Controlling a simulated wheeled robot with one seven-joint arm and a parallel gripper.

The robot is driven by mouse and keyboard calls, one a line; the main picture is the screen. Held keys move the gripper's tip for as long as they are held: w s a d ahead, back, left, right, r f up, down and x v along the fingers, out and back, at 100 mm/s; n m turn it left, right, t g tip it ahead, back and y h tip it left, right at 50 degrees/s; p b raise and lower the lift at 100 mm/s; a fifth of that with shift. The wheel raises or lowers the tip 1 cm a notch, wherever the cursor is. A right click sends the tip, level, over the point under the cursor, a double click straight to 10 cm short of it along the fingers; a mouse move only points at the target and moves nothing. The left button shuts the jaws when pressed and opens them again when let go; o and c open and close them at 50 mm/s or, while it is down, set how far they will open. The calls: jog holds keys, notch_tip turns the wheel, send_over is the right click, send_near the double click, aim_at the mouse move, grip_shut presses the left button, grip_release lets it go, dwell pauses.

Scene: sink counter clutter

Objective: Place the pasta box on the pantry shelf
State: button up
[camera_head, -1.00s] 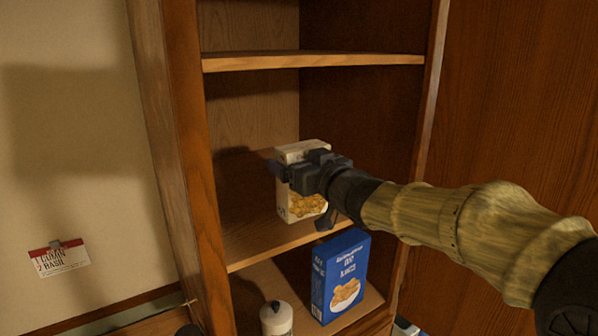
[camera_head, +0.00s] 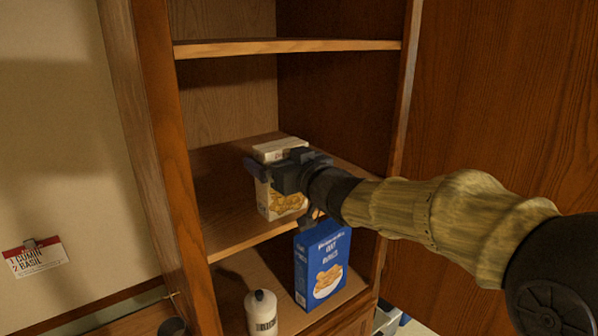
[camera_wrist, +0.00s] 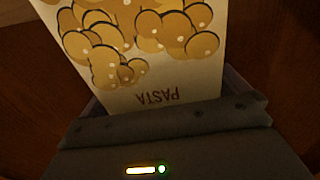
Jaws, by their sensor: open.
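The pasta box (camera_head: 281,202) is white with yellow pasta pictures. It stands upright on the middle shelf (camera_head: 225,228) of the wooden cabinet, near its front edge. In the wrist view the pasta box (camera_wrist: 150,60) fills the upper middle, its PASTA lettering upside down. My gripper (camera_head: 272,172) is at the upper part of the box, with its jaws open around it. The gripper hides part of the box's front. Whether the fingers touch the box cannot be told.
A blue cereal box (camera_head: 321,265) and a white bottle with a dark cap (camera_head: 261,315) stand on the lower shelf. An upper shelf (camera_head: 290,47) spans above the pasta box. A label card (camera_head: 33,257) hangs on the left wall. The middle shelf's left part is clear.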

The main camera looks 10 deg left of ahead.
jog(key=b+v, duration=0.3)
jog(key=v, duration=0.8)
jog(key=shift+s+d, duration=0.1)
jog(key=shift+s, duration=0.05)
jog(key=w+d+f+m+h, duration=0.3)
jog(key=d+f+m+h, duration=0.6)
jog(key=d+f, duration=0.85)
jog(key=s+d+f+g+h, duration=0.2)
jog(key=s+d+f+g, duration=0.1)
jog(key=s+f, duration=0.5)
jog(key=s+d+f+g+h, duration=0.2)
jog(key=s+d+f+g, duration=0.2)
jog(key=s+f+g, duration=0.2)
notch_tip(320, 180, down, 4)
jog(key=shift+s+d+m+h, duration=0.3)
jog(key=shift+s+m, duration=0.1)
jog(key=shift+s, duration=0.85)
